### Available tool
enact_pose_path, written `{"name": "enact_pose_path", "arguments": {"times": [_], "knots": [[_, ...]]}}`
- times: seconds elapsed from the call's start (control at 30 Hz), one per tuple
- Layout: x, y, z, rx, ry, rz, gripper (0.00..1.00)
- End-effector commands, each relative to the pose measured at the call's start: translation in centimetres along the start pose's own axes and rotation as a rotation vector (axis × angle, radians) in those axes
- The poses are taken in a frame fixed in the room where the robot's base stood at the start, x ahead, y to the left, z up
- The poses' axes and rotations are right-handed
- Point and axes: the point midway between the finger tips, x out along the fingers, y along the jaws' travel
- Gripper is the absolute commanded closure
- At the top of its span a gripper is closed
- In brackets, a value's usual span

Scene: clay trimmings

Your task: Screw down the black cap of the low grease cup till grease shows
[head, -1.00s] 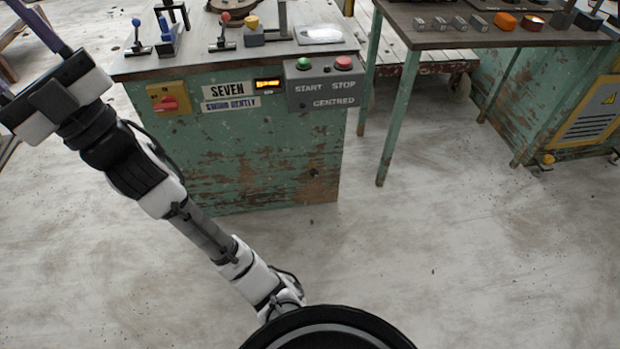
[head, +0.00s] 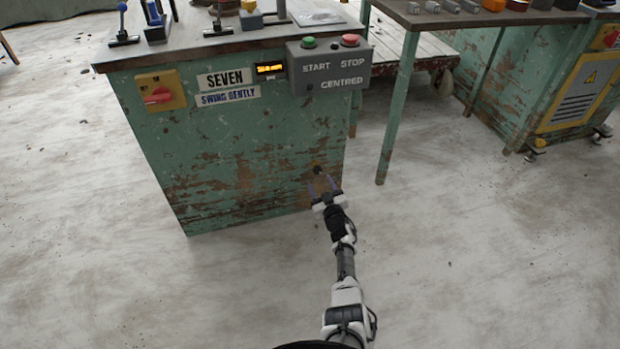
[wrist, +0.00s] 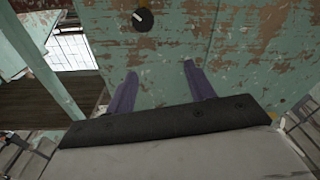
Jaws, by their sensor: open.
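The black cap of the low grease cup (head: 317,169) shows as a small dark round knob low on the right part of the green cabinet front. In the wrist view the cap (wrist: 142,20) is a black disc with a pale mark, ahead of the fingers and a little to their left. No grease can be made out. My gripper (head: 322,184) is just in front of the cabinet face, close to the cap. Its two purple fingers are apart, with nothing between them in the wrist view (wrist: 158,85). I cannot tell the exact gap to the cap.
The worn green cabinet (head: 240,150) carries a red and yellow switch (head: 158,94) and a grey start/stop box (head: 328,68). A green table leg (head: 397,110) stands to the right of the cap. The concrete floor (head: 480,270) in front is clear.

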Motion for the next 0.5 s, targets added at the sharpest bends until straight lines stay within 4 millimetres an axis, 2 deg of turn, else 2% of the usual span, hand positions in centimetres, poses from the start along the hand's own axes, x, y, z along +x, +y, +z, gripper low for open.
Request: {"name": "enact_pose_path", "arguments": {"times": [0.03,0.1,0.2,0.37,0.5], "knots": [[-1.2,0.9,2.2,0.007,-0.03,0.012,0.46],[-2.2,1.5,3.7,0.015,-0.053,0.02,0.46],[-2.5,1.8,4.5,0.019,-0.065,0.024,0.46],[-1.1,1.8,4.9,0.017,-0.064,0.022,0.46],[0.8,1.7,5.1,0.017,-0.063,0.022,0.46]]}}
